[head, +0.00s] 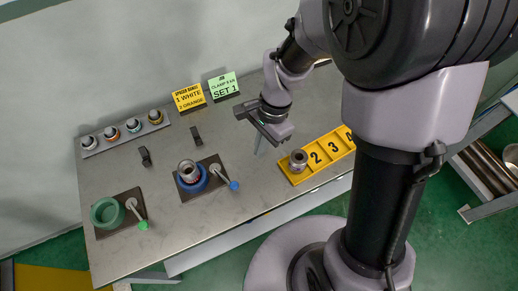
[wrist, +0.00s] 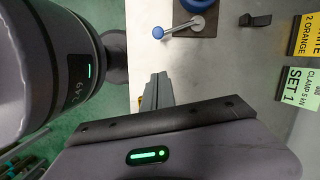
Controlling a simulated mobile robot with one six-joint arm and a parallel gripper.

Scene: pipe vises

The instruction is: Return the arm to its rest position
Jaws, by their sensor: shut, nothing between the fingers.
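My gripper (head: 262,126) is held above the right part of the metal table (head: 255,175), apart from everything on it. Its fingers (wrist: 155,92) are together with nothing between them, and they also show in the wrist view. My arm reaches in from the right of the head view, bent at the elbow. The blue vise (head: 190,184) with a metal pipe piece (head: 187,170) in it stands to the left of my gripper. The green vise (head: 105,212) at the table's left is empty.
A yellow numbered tray (head: 318,157) with a metal fitting (head: 298,158) in it lies close to the right of my gripper. Yellow (head: 188,98) and green (head: 223,86) sign cards stand at the back. A rack (head: 125,133) of several fittings is at the back left. A shelf (head: 485,160) stands at far right.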

